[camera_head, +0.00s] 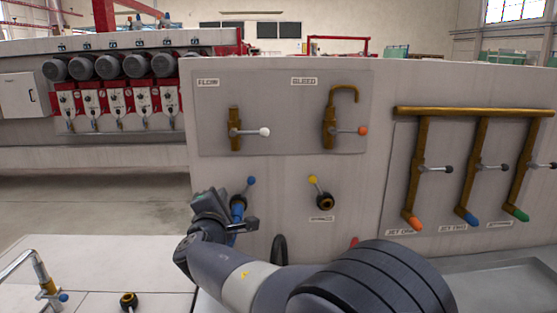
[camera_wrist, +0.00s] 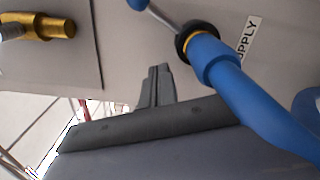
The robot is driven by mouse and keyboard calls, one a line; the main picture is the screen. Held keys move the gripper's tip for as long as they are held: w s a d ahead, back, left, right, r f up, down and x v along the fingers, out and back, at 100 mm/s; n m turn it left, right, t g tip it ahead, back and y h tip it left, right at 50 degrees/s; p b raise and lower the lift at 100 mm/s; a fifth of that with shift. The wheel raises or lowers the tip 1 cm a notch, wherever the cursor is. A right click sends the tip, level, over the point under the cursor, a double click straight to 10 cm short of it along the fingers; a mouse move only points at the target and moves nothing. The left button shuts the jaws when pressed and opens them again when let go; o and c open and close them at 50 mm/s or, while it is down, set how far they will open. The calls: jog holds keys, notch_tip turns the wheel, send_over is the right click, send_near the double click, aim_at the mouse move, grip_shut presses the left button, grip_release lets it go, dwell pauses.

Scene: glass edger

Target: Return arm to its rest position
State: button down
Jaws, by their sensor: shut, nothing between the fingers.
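My arm reaches up from the bottom of the head view, with my gripper (camera_head: 226,208) in front of the lower left of the grey machine panel. The gripper is shut and empty. In the wrist view the dark gripper fingers (camera_wrist: 156,86) stand together, just left of a blue hose (camera_wrist: 235,90). The hose joins a black valve fitting (camera_wrist: 186,38) beside a label ending in "PPLY". In the head view the blue-knobbed lever (camera_head: 251,181) of this valve shows just above the gripper, which partly hides the hose. I cannot tell whether gripper and hose touch.
Above are the FLOW lever (camera_head: 264,132) and the BLEED lever (camera_head: 362,131). A yellow-knobbed valve (camera_head: 324,201) is to the right, and brass jet pipes (camera_head: 418,160) stand farther right. A bent metal spout (camera_head: 20,262) rises at the lower left. Open floor shows at left.

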jog(key=shift+s+a+f+n+p, duration=0.15)
jog(key=shift+a+f+n+p, duration=0.2)
jog(key=shift+a, duration=0.25)
jog(key=shift+s+a+f+n+p, duration=0.2)
jog(key=shift+a+f+n, duration=0.15)
jog(key=shift+a+f, duration=0.15)
